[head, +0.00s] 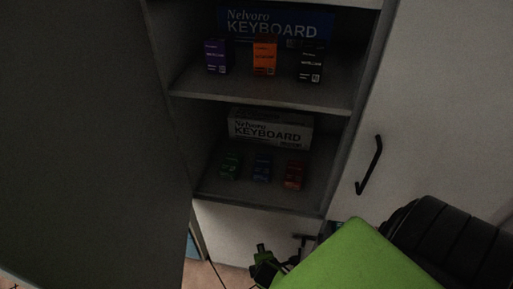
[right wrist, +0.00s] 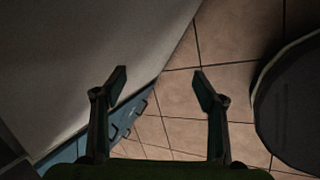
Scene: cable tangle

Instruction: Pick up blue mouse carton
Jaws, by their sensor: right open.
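The blue mouse carton (head: 262,167) is a small dark blue box on the lower shelf, between a green carton (head: 230,166) and a red carton (head: 294,174). My right gripper (head: 283,246) is below and in front of that shelf, apart from the carton. In the right wrist view, my right gripper (right wrist: 163,76) is open, with nothing between its fingers and tiled floor beyond. The carton is not in the right wrist view. My left gripper is not in view.
A white keyboard box (head: 270,129) stands behind the small cartons. The upper shelf (head: 270,94) holds purple (head: 216,56), orange (head: 264,56) and black (head: 311,62) cartons before a blue keyboard box (head: 276,22). A door with a black handle (head: 369,165) stands right; a dark panel (head: 85,130) is left.

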